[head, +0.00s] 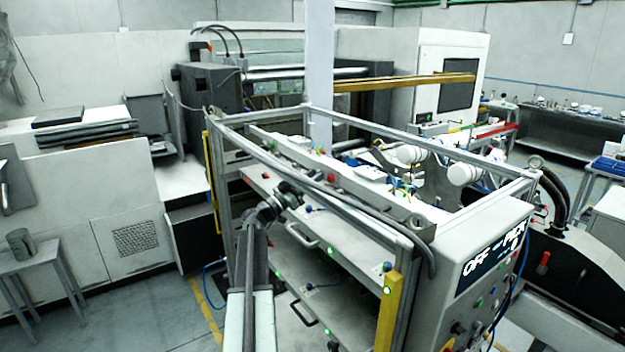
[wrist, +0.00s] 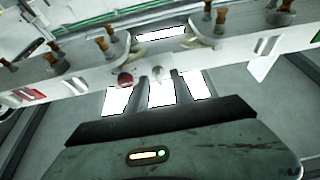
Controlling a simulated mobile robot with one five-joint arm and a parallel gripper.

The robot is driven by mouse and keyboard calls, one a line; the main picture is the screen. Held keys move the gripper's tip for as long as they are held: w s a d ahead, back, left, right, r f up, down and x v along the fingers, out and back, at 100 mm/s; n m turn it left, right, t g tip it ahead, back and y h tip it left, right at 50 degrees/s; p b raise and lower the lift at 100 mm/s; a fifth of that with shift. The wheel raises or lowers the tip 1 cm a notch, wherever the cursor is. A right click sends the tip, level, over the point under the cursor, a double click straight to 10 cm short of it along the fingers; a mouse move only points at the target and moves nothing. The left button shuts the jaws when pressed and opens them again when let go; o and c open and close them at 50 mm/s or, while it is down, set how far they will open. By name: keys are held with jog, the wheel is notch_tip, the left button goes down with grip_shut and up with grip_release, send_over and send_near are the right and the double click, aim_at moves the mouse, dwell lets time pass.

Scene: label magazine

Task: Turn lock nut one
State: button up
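My gripper (head: 287,191) is at the front of the framed machine, close to its upper front rail, small and dark in the head view. In the wrist view, two dark fingers (wrist: 160,82) reach up from the dark gripper body and stand apart. A pale round knob (wrist: 158,72) shows between their tips; contact cannot be told. A red round knob (wrist: 125,79) is just left of it on the pale rail (wrist: 85,78). Several brown-topped fittings (wrist: 103,42) stand along the rail. No lettering shows which part is lock nut one.
The machine's metal frame post (head: 400,285) and yellow strip (head: 388,312) stand right of my arm. Drawer handles (head: 303,237) stick out below. A small table (head: 35,262) stands left; floor between is clear.

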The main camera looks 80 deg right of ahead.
jog(key=b+v, duration=0.3)
jog(key=v, duration=0.5)
jog(key=shift+s, duration=0.1)
dwell(0.3)
